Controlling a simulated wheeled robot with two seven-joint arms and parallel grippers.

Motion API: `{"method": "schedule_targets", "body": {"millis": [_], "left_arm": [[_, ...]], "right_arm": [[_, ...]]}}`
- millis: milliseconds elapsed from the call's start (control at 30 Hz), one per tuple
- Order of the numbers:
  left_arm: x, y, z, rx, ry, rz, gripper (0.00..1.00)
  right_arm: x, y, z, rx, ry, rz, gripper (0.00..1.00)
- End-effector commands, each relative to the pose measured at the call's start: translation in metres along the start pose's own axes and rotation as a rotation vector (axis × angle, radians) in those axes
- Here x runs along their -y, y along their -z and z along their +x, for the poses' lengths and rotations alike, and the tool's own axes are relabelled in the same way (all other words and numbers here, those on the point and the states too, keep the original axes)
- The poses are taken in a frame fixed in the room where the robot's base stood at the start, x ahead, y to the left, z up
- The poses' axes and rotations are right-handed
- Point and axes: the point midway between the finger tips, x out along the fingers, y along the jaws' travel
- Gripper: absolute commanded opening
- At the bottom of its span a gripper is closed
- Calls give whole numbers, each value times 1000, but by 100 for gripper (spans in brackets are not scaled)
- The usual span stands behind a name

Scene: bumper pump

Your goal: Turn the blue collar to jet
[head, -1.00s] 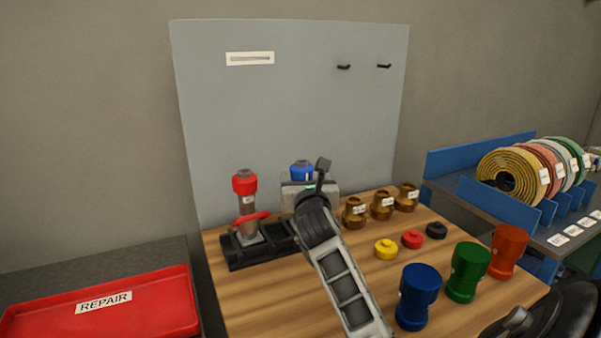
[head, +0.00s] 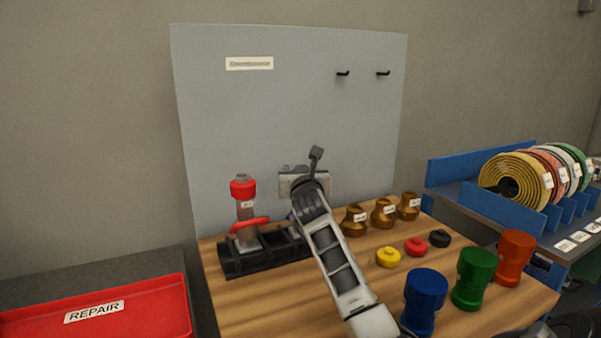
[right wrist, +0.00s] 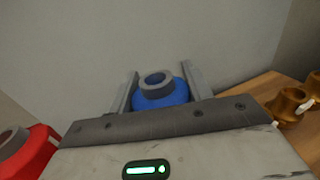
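The blue collar (right wrist: 160,97), with a grey ring on top, sits between the two fingers of my right gripper (right wrist: 160,72) in the right wrist view. The fingers stand close on either side of it; whether they press on it I cannot tell. In the head view my right gripper (head: 304,186) covers nearly all of the blue-collared unit, and only a sliver of blue shows. Beside it on the black base (head: 237,264) stands an upright unit with a red collar (head: 243,189) and a red lever (head: 249,224). My left gripper is not in view.
Brass fittings (head: 383,213) stand right of my arm, with yellow (head: 388,257), red and black caps before them. Blue (head: 425,300), green and orange pieces stand at the front right. A grey panel (head: 290,110) rises behind. A red REPAIR tray (head: 140,312) lies left.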

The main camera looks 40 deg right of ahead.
Motion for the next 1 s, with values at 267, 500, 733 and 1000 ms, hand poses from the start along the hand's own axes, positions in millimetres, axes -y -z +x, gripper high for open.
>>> {"method": "schedule_targets", "body": {"millis": [267, 500, 733, 1000], "left_arm": [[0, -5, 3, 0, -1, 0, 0], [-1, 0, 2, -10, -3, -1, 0], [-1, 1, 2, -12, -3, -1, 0], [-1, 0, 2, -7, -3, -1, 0]], "right_arm": [[0, 2, 0, -1, 65, 5, 27], [2, 1, 0, -2, 100, 1, 27], [1, 1, 0, -2, 99, 1, 72], [1, 1, -1, -1, 99, 1, 72]]}}
